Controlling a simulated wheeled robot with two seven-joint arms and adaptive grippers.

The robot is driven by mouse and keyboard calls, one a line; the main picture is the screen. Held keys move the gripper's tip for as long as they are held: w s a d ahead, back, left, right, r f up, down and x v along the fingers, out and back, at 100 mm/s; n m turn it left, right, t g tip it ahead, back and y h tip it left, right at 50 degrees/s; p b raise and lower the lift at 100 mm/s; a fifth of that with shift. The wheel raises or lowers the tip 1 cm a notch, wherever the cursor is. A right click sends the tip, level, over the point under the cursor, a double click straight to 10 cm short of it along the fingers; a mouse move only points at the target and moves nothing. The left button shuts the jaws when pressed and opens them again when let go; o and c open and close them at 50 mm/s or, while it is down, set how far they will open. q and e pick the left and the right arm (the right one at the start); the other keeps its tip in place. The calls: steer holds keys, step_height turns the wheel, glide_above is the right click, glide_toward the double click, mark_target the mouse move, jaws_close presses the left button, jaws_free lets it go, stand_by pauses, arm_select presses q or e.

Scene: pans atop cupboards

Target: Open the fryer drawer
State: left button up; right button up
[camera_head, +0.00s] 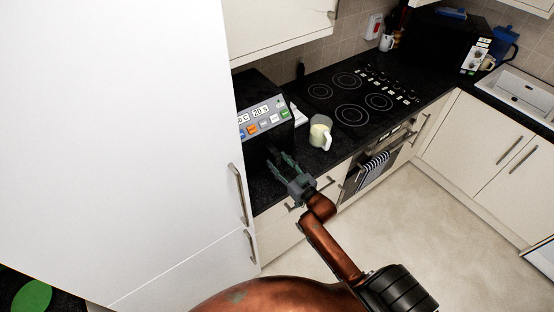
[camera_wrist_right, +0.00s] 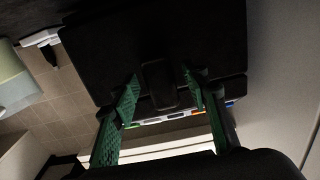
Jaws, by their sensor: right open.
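The fryer (camera_head: 262,118) is a black box with a lit control panel of coloured buttons, standing on the dark counter beside the tall white cabinet. In the right wrist view its dark front (camera_wrist_right: 205,50) fills the upper middle, and a dark handle (camera_wrist_right: 158,85) juts out of the drawer. My right gripper (camera_head: 278,159) is open in front of the fryer's lower front. In the wrist view its green-padded fingers (camera_wrist_right: 162,76) lie on either side of the handle; I cannot tell whether they touch it. The drawer looks shut. My left gripper is not in view.
A pale jug (camera_head: 320,132) stands on the counter right of the fryer, near my right gripper. The tall white cabinet (camera_head: 120,130) closes off the left side. A black hob (camera_head: 352,95) lies further right. The floor (camera_head: 400,215) is clear.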

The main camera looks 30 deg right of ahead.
steer(key=shift+w+a, duration=0.1)
steer(key=shift+w, duration=0.7)
steer(key=shift+c, duration=0.4)
jaws_close()
